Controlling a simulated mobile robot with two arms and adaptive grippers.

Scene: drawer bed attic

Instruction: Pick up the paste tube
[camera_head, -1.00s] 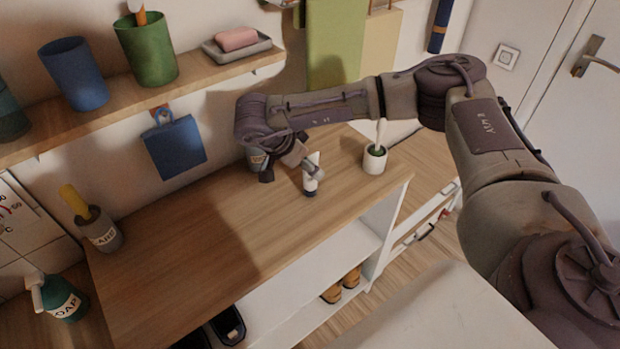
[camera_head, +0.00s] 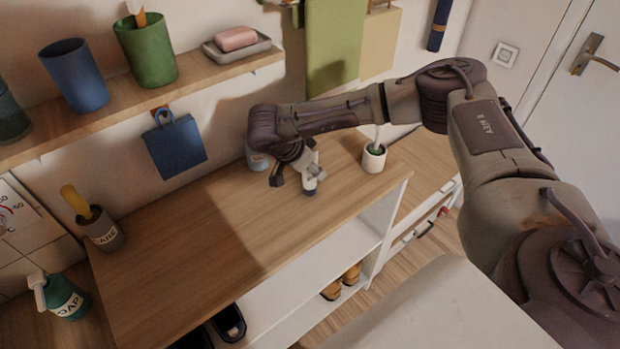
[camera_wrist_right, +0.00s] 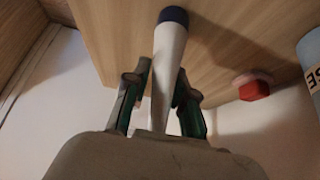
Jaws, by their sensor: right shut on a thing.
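The paste tube (camera_head: 309,186) is white with a dark blue cap and stands cap-down on the wooden cabinet top (camera_head: 200,225). My right gripper (camera_head: 295,178) is at the tube, its fingers on either side of it. In the right wrist view the tube (camera_wrist_right: 168,70) runs between the two green-padded fingers (camera_wrist_right: 160,100), with the blue cap at its far end against the wood. The gripper is shut on the tube. Part of the tube is hidden behind the fingers in the head view. My left gripper is not in view.
A grey-blue container (camera_head: 257,158) stands behind my right gripper, partly hidden. A grey CARE pot (camera_head: 102,232) and a green bottle (camera_head: 63,298) are at the left. The middle of the cabinet top is clear.

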